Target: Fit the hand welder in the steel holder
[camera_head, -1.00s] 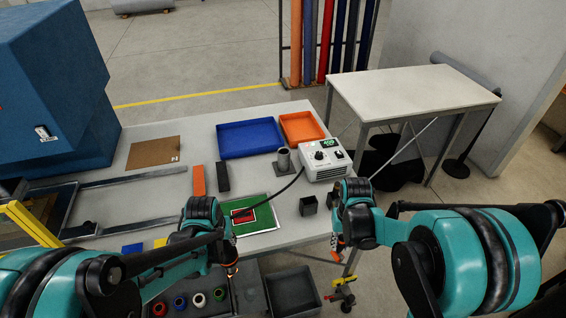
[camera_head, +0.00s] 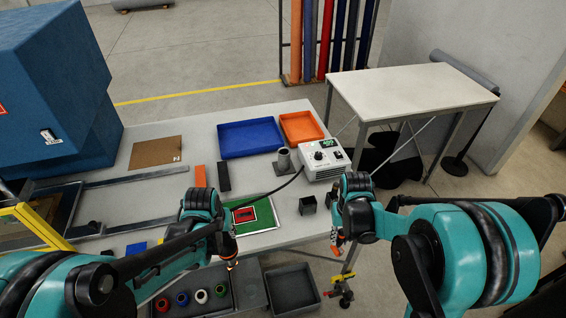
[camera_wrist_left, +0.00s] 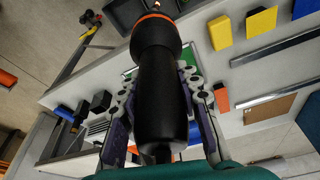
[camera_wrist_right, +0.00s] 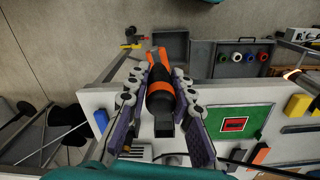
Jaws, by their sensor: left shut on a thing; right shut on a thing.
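The hand welder (camera_wrist_left: 156,60), a black handle with an orange ring and a bright tip, is held in my left gripper (camera_head: 229,246), shut around it. A dark cable runs from the white control box (camera_head: 322,160) towards it. The steel holder (camera_head: 284,163), a grey upright tube on a base, stands on the table beside the box. It looks empty, and my left gripper is well in front of it. My right gripper (camera_head: 337,240) is shut on a black tool with an orange band and orange end (camera_wrist_right: 160,88), off the table's right edge.
A small black cup (camera_head: 308,204) stands near the right edge. A green mat (camera_head: 262,216) lies by my left gripper. Blue (camera_head: 250,139) and orange (camera_head: 301,127) trays lie at the back. A black bin (camera_head: 293,289) is below the front edge. A side table (camera_head: 412,90) stands behind right.

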